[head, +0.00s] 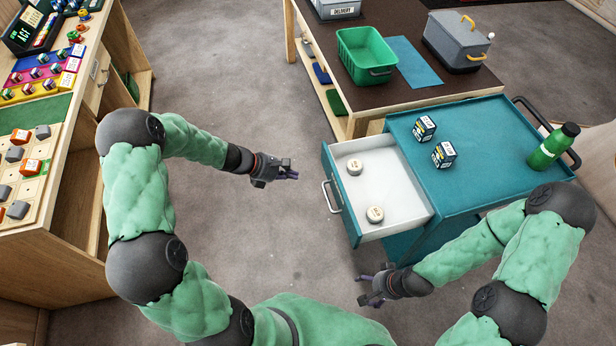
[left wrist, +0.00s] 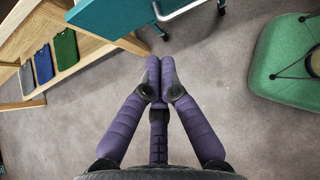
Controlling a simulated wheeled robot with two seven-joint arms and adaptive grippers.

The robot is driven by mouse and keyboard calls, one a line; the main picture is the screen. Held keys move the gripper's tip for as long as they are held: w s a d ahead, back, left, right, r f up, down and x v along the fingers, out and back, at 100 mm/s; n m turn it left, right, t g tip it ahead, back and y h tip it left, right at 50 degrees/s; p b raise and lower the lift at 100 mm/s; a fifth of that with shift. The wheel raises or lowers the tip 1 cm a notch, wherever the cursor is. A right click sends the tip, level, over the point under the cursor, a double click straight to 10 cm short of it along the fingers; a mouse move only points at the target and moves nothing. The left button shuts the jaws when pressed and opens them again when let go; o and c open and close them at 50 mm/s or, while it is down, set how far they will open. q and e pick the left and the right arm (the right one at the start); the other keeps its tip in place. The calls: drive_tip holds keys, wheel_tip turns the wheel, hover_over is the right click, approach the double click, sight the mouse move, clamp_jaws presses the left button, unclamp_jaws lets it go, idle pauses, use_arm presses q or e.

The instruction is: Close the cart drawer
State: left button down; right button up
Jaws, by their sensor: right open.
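The teal cart (head: 479,147) stands at the right. Its drawer (head: 364,223) is pulled out toward the left, with a white inside and two small round tins (head: 355,167) (head: 375,214) in it. The drawer's handle (head: 331,197) is on its left-facing front. My left gripper (head: 289,172) is left of the drawer front, apart from it, over bare floor. In the left wrist view its fingers (left wrist: 160,72) meet at the tips with nothing seen between them. My right gripper (head: 364,288) is open and empty, below the drawer's near corner in the picture.
Two small boxes (head: 424,129) (head: 444,155) and a green bottle (head: 552,147) stand on the cart top. Behind is a table (head: 400,95) with a green bin (head: 366,54) and a grey case (head: 456,41). A wooden shelf unit (head: 79,185) is at the left. Floor between is clear.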

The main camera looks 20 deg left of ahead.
sight(331, 181)
use_arm(q)
drive_tip(key=b+x, duration=0.1)
drive_tip(key=x, duration=0.3)
drive_tip(key=d+r+b+x, duration=0.1)
drive_tip(key=x, duration=0.3)
drive_tip(key=w+r+b+x, duration=0.1)
drive_tip(key=b+x, duration=0.1)
drive_tip(key=x, duration=0.2)
drive_tip(key=shift+d+f, duration=0.1)
drive_tip(key=shift+d, duration=0.2)
use_arm(e)
wheel_tip(331, 181, down, 4)
drive_tip(key=shift+f, duration=0.1)
